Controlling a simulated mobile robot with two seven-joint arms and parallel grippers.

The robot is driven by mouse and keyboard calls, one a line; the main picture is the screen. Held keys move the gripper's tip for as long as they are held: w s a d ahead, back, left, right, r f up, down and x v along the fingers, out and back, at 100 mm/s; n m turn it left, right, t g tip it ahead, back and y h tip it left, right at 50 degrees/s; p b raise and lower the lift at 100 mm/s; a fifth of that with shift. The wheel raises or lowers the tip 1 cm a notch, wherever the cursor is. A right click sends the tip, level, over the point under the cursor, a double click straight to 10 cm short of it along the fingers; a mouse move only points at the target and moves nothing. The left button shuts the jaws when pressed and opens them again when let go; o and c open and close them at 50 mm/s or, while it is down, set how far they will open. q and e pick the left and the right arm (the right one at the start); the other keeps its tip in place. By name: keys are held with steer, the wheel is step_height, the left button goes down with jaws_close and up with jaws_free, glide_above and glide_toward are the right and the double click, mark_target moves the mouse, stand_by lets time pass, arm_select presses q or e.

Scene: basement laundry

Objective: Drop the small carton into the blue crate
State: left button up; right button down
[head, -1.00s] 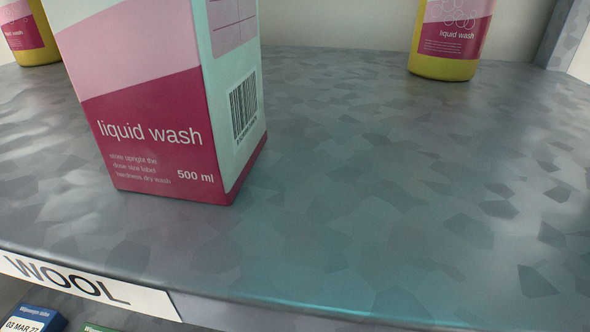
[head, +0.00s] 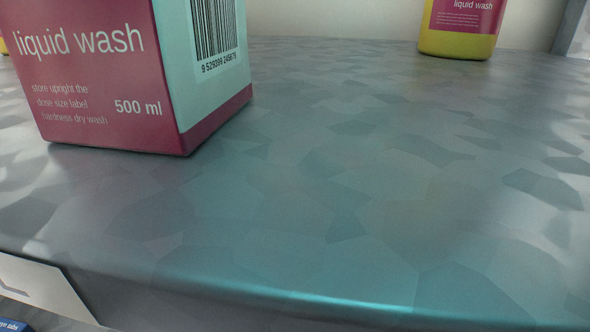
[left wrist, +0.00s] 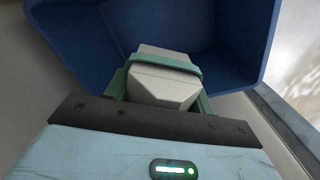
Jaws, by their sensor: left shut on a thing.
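In the left wrist view my left gripper (left wrist: 162,82) is shut on a pale grey, box-shaped thing, which I take as the small carton (left wrist: 163,90). A teal band crosses it. Green fingers show on both sides of it. Beyond it is the blue crate (left wrist: 240,50), with its walls and dark blue inside showing. The carton appears in front of or over the crate's opening; its height above the crate cannot be told. Neither gripper shows in the head view, and my right gripper is in no view.
The head view shows a grey patterned shelf (head: 330,190). A pink and white liquid wash carton (head: 95,85) stands upright at its left. A yellow bottle (head: 457,42) stands at the back right.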

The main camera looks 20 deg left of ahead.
arm_select(q)
steer(key=o, duration=1.1)
steer(key=shift+c, duration=0.2)
steer(key=shift+r, duration=0.15)
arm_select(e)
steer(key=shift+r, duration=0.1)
